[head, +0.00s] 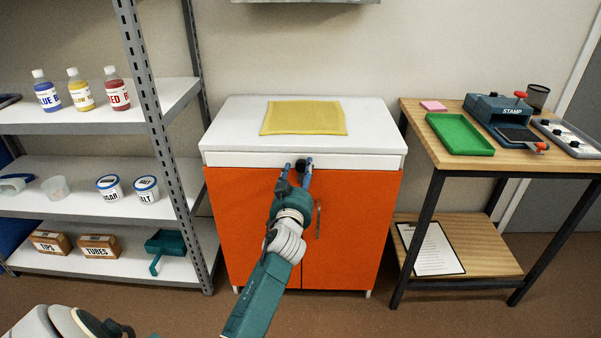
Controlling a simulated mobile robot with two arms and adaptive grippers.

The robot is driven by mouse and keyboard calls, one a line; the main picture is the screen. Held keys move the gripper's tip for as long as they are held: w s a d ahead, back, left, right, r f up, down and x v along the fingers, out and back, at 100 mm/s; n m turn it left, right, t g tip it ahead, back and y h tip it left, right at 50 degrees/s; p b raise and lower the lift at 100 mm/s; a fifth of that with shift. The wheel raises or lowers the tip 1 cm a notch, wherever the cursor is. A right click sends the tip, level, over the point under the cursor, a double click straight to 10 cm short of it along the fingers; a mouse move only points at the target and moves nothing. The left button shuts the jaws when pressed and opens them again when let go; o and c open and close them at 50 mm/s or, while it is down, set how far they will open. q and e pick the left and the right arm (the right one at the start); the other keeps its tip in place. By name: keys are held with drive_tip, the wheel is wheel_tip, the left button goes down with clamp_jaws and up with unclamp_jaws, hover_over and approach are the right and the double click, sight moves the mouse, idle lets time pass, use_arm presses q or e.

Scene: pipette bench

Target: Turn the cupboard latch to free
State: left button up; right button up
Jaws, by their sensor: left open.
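The cupboard (235,225) has two orange doors, a white top and a white strip above the doors. My left gripper (297,168) is in front of the top middle of the doors, just at the white strip. Its two blue fingers are apart, so it is open. A small dark part (300,165) shows between the fingertips and seems to be the latch. Its turn position and any touch with the fingers cannot be told, as the gripper covers much of it. My right gripper is not in view.
A metal door handle (318,218) is right of my wrist. A yellow mat (303,118) lies on the cupboard top. A shelf rack (150,105) with bottles and tubs stands left. A wooden table (420,145) with a green tray (460,134) and stamp machine (497,108) stands right.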

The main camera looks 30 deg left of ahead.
use_arm(q)
drive_tip(key=shift+w+a, duration=0.25)
drive_tip(key=shift+w, duration=0.2)
drive_tip(key=shift+c, duration=0.2)
clamp_jaws()
